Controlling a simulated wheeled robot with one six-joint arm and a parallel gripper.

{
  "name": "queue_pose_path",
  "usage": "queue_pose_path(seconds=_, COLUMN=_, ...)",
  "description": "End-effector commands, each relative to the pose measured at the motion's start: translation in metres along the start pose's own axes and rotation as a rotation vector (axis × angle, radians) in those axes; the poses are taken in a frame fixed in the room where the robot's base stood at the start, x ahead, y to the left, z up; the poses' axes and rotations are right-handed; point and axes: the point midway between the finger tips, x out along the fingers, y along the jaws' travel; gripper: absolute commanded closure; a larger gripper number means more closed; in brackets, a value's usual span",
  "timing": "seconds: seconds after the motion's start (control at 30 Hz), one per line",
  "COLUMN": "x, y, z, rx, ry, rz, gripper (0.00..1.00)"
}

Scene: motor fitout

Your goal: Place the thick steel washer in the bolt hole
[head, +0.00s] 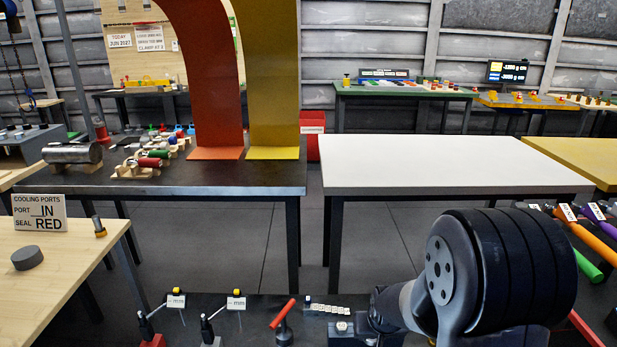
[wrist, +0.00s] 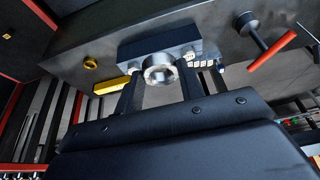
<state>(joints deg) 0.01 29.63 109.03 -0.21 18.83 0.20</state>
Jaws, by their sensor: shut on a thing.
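In the wrist view, my gripper (wrist: 160,76) is shut on a shiny, thick round steel piece (wrist: 158,67), which looks like the washer. It sits between the two dark fingers at their tips. A blue-grey metal block (wrist: 190,47) lies just beyond and behind the washer. I cannot tell whether the washer touches the block or is above it. The bolt hole is not clearly visible; the washer and fingers may cover it. In the head view my dark arm fills the lower right and my gripper is not visible.
A yellow ring (wrist: 90,63) lies to the left. White lettered tiles (wrist: 207,59) lie beside the block. The white table (head: 440,163) ahead is bare.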

Motion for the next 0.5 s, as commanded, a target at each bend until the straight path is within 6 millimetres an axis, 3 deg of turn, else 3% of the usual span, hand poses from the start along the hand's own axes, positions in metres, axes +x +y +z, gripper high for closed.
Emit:
queue_pose_path(seconds=0.03, x=-0.013, y=0.0, z=-0.004, rx=0.0, ry=-0.002, rz=0.0, gripper=0.93)
queue_pose_path(seconds=0.5, x=-0.058, y=0.0, z=-0.014, rx=0.0, ry=-0.002, rz=0.0, gripper=0.93)
